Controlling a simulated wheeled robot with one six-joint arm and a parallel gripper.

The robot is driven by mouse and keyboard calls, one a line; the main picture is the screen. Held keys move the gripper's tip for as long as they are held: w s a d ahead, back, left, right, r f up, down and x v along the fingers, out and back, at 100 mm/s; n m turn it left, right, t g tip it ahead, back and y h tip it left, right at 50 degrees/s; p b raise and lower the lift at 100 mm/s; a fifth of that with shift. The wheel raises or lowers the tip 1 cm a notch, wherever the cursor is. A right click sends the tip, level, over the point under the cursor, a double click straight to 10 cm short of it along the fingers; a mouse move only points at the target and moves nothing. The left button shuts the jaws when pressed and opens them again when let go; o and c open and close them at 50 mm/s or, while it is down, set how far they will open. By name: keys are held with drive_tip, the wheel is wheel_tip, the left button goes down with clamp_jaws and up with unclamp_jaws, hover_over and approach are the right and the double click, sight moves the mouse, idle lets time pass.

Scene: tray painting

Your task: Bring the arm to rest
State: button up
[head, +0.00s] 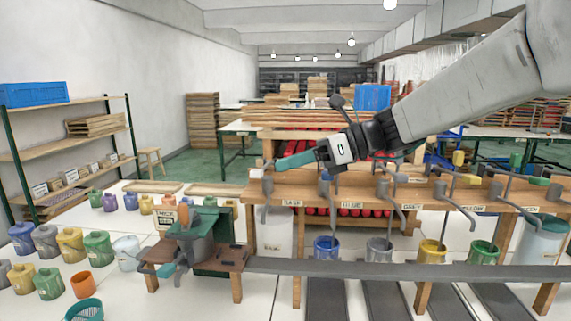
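My arm (460,90) reaches in from the upper right, over the wooden bench (340,190), with its dark wrist towards the picture's middle. A dark round knob on a stalk (337,102) stands up by the wrist.
Grey levers (383,190) line the bench, with blue, grey, yellow (432,252) and green cans below. A grey rail (400,270) runs in front. Several coloured jars (70,245) and a shelf (70,150) stand farther left.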

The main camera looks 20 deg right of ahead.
drive_tip(key=shift+a, duration=0.55)
